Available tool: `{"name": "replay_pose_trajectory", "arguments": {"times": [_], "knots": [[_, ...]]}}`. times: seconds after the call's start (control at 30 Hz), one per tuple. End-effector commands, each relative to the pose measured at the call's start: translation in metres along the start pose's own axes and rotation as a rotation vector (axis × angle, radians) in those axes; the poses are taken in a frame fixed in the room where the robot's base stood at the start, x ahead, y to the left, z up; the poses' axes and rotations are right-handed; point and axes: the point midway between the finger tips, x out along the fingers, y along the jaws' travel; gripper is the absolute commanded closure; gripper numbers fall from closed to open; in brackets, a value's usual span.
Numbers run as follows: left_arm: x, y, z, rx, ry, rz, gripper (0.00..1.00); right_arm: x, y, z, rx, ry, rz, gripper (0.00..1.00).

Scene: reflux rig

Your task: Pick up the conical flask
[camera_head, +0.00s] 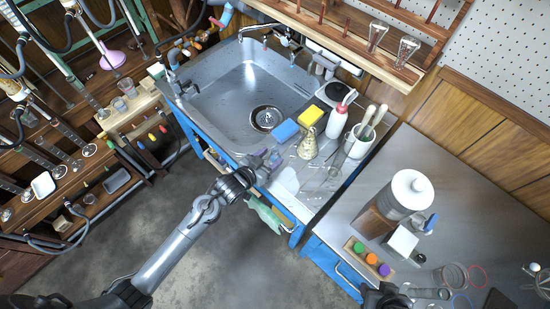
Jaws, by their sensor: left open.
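A conical flask (308,146) with pale yellowish contents stands upright on the wet metal drainboard right of the sink. My left gripper (270,158) is open and empty over the front edge of the counter, left of the flask and apart from it. A dark part that looks like my right arm shows at the bottom edge; its fingers cannot be made out.
A blue sponge (285,130) and a yellow sponge (310,115) lie close behind the flask. A white squeeze bottle (337,120) and a brush holder (358,141) stand to its right. Clear glassware (316,179) is in front. The sink (240,85) is empty.

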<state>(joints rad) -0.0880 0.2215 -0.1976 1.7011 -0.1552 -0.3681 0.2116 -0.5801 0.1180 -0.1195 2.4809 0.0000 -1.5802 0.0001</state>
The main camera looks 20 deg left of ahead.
Motion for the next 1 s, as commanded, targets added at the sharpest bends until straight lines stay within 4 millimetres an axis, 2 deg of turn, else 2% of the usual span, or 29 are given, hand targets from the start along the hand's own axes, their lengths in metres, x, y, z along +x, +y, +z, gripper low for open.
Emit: {"name": "replay_pose_trajectory", "arguments": {"times": [0.43,0.77,1.0], "knots": [[0.047,-0.002,-0.005,-0.001,0.001,0.0,0.4,0.015,-0.001,0.004,0.002,0.001,-0.002,0.57],[0.052,-0.002,-0.005,-0.001,0.0,0.0,0.4,0.015,0.0,0.005,-0.003,0.0,0.002,0.57],[0.051,-0.002,-0.005,0.0,0.0,0.0,0.76,0.015,0.001,0.005,-0.007,-0.001,0.005,0.57]]}}
